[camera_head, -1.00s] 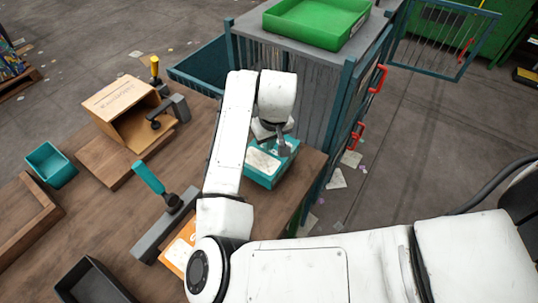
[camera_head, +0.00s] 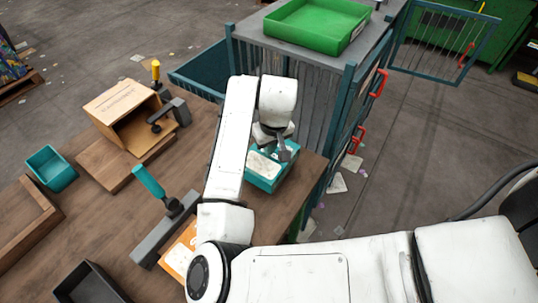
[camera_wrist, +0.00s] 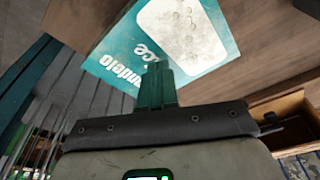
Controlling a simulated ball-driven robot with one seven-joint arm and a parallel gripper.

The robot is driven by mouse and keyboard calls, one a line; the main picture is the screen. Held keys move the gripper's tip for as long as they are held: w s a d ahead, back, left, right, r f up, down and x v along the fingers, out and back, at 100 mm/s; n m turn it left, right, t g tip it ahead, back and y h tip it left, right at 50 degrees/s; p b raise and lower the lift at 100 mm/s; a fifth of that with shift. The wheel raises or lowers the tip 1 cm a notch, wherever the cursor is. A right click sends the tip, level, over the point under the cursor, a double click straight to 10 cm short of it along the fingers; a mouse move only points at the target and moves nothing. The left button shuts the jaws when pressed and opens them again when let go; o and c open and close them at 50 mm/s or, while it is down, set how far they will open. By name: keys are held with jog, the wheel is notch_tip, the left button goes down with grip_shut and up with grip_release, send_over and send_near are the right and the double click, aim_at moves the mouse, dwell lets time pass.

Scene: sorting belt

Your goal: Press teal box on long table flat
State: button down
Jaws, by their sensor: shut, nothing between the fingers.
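The teal box (camera_head: 268,180) stands near the right end of the long wooden table (camera_head: 110,210), partly behind my arm. It has a white label on top and still has height. In the wrist view the teal box (camera_wrist: 215,62) fills the upper middle, with white lettering and a pale label. My gripper (camera_head: 283,152) is shut and empty, fingers pointing down at the box's top near its right side. In the wrist view the shut fingers (camera_wrist: 156,75) overlap the box's lettered edge. I cannot tell whether they touch it.
A cardboard box in a wooden fixture (camera_head: 125,115) stands at the back left. A teal-handled clamp (camera_head: 165,200) with an orange item (camera_head: 180,250), a small teal bin (camera_head: 50,167) and a black tray (camera_head: 90,285) are on the table. A barred cage with a green tray (camera_head: 315,25) stands behind.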

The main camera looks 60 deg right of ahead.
aim_at(268, 158)
jog(key=shift+f+b, duration=0.35)
jog(key=shift+f, duration=0.3)
jog(key=shift+f, duration=0.25)
jog(key=shift+f+b, duration=0.5)
jog(key=shift+f, duration=0.15)
notch_tip(268, 158, up, 8)
jog(key=p, duration=0.7)
jog(key=shift+r, duration=0.15)
dwell(0.6)
